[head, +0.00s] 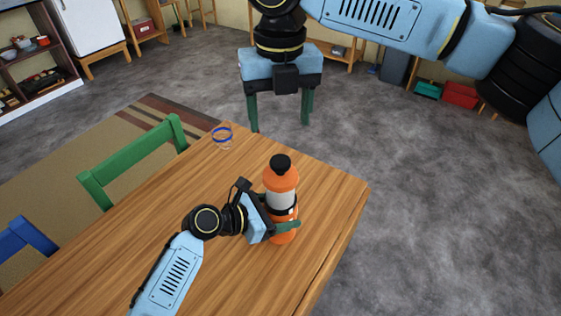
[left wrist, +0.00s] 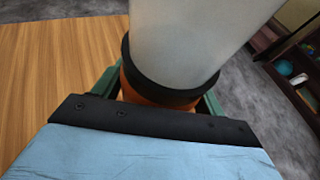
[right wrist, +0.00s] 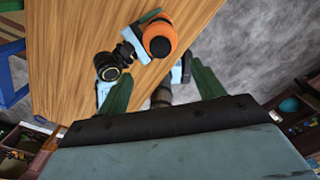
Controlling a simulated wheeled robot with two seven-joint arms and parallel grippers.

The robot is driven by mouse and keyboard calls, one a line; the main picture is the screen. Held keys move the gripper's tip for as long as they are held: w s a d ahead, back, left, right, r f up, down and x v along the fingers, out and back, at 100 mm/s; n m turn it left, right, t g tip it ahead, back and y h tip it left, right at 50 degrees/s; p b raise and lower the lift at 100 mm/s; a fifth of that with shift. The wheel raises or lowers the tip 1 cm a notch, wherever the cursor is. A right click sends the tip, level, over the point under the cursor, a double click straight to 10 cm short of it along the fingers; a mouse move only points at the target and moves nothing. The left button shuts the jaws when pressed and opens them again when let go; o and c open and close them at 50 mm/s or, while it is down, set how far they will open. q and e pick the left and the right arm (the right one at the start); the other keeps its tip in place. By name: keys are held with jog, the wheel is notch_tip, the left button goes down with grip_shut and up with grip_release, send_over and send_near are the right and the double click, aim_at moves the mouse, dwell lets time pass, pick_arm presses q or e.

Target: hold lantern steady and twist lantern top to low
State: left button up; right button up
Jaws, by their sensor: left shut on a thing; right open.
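An orange lantern (head: 282,178) with a black top (head: 280,163) and a pale middle stands upright on the wooden table (head: 200,260). My left gripper (head: 288,224) is shut around the lantern's lower body. The left wrist view shows the lantern's pale middle (left wrist: 190,40) close up, above a black band and orange base. My right gripper (head: 279,110) is open and empty, with green fingers pointing down, above and beyond the lantern. In the right wrist view, the orange lantern (right wrist: 158,38) is seen from above, beyond the right fingers (right wrist: 162,88) and apart from them.
A green chair (head: 135,160) and a blue chair (head: 28,240) are at the table's left side. Grey floor lies open to the right.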

aim_at(280, 160)
jog(key=o, duration=0.5)
jog(key=shift+f+m, duration=0.35)
jog(key=shift+m, duration=0.85)
jog(key=shift+c, duration=0.2)
jog(key=shift+o, duration=0.2)
jog(key=shift+f+m, duration=0.25)
jog(key=shift+m, duration=0.45)
jog(key=shift+f, duration=0.25)
notch_tip(280, 160, down, 11)
jog(key=shift+f, duration=0.2)
jog(key=c, duration=1.1)
jog(key=shift+n, duration=1.3)
